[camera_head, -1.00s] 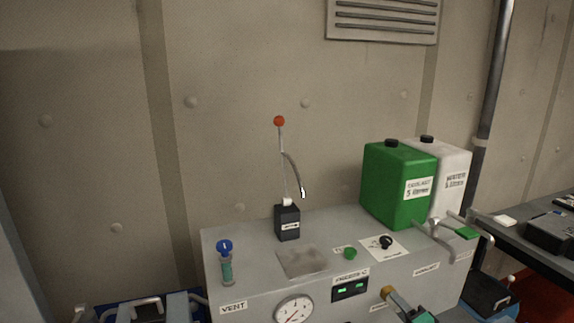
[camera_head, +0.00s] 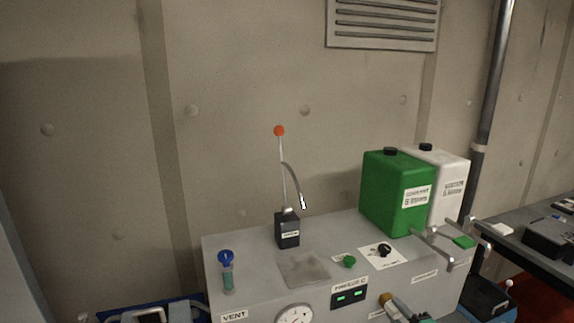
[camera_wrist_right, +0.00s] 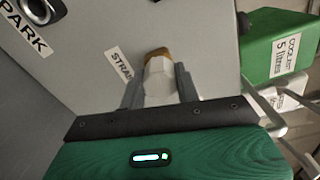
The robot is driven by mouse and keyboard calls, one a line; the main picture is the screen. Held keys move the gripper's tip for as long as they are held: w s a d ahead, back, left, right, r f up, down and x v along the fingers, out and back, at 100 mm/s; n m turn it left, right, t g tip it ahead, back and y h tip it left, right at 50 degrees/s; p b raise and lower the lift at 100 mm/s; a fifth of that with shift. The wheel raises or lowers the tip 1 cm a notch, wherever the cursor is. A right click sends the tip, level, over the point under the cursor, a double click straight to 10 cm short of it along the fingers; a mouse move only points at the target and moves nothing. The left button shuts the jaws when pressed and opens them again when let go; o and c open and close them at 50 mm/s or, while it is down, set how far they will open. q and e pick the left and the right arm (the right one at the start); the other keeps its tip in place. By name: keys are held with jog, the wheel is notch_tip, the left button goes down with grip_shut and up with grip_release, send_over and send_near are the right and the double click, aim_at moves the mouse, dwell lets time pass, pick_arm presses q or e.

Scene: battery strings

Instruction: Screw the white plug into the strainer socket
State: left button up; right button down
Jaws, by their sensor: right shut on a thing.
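The white plug (camera_wrist_right: 158,82) sits between the two grey fingers of my right gripper (camera_wrist_right: 159,88) in the right wrist view. The brass strainer socket (camera_wrist_right: 157,53) shows just beyond the plug's far end, beside a label (camera_wrist_right: 118,63) reading "STRAI". Plug and socket appear in line and touching, but how deep the plug sits is hidden. In the head view the brass socket (camera_head: 386,298) shows at the bottom edge on the grey cabinet's front. My green right gripper (camera_head: 404,312) is right beside it, partly cut off. My left gripper is not in view.
The grey cabinet (camera_head: 250,262) carries a lever with a red ball (camera_head: 279,131), a blue-capped vent (camera_head: 226,262) and a gauge (camera_head: 294,316). Green (camera_head: 392,190) and white (camera_head: 455,176) canisters stand at the back right. Metal rails (camera_head: 432,243) stick out at the right.

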dwell(0.3)
jog(key=m+p, duration=0.2)
jog(key=m, duration=0.2)
jog(key=shift+r+m+p, duration=0.1)
jog(key=shift+m+p, duration=0.2)
jog(key=shift+m, duration=0.7)
jog(key=c, duration=0.9)
grip_release()
jog(key=shift+v, duration=2.5)
